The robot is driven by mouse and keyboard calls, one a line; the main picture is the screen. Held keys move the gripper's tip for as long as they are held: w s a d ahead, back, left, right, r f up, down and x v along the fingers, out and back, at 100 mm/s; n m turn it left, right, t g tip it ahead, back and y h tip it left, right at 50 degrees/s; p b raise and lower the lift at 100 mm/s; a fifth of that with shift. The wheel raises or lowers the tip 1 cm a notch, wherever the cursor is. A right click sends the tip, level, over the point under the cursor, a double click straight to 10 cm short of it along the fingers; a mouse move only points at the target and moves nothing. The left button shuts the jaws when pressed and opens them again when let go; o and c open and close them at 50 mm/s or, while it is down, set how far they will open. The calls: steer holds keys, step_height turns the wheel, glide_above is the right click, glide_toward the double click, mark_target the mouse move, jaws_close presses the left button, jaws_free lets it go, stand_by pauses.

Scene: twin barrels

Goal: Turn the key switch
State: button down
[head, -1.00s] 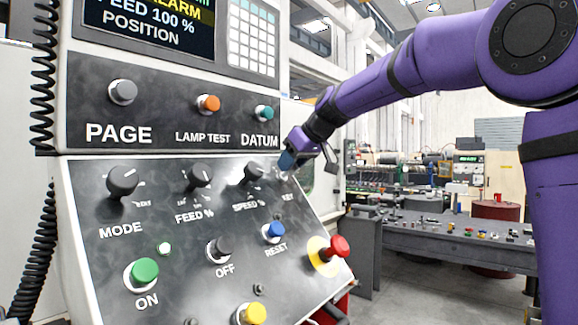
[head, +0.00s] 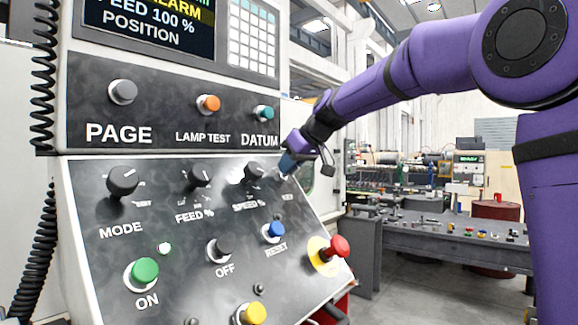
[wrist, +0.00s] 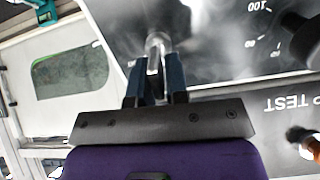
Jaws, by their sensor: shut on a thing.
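The key switch (wrist: 156,42) is a small silvery piece on the sloped panel, seen between my fingertips in the wrist view. In the head view my gripper (head: 286,166) covers most of it, just above the KEY label (head: 288,197). My gripper (wrist: 156,75) is shut on the key switch, its two dark blue fingers close together on either side of it. The angle of the key is hard to make out, as the fingers hide part of it and the metal is bright.
The black SPEED % knob (head: 253,173) is just left of my gripper. The blue RESET button (head: 273,231) and the red mushroom button (head: 339,246) sit below. The teal DATUM button (head: 263,113) is above. Open air lies right of the panel; a grey bench (head: 440,240) stands behind.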

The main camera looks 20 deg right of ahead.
steer(key=m, duration=0.5)
steer(key=shift+w+d+f+y, duration=0.1)
steer(key=shift+w+d+y, duration=0.05)
steer(key=shift+d+y, duration=0.2)
steer(key=m, duration=0.3)
steer(key=m+y, duration=0.1)
steer(key=m, duration=0.1)
steer(key=shift+d+f+m, duration=0.15)
steer(key=shift+d+m, duration=0.05)
steer(key=shift+m, duration=0.2)
steer(key=c, duration=1.2)
jaws_free()
steer(key=shift+c, duration=0.2)
steer(key=v, duration=1.1)
steer(key=shift+a, duration=0.1)
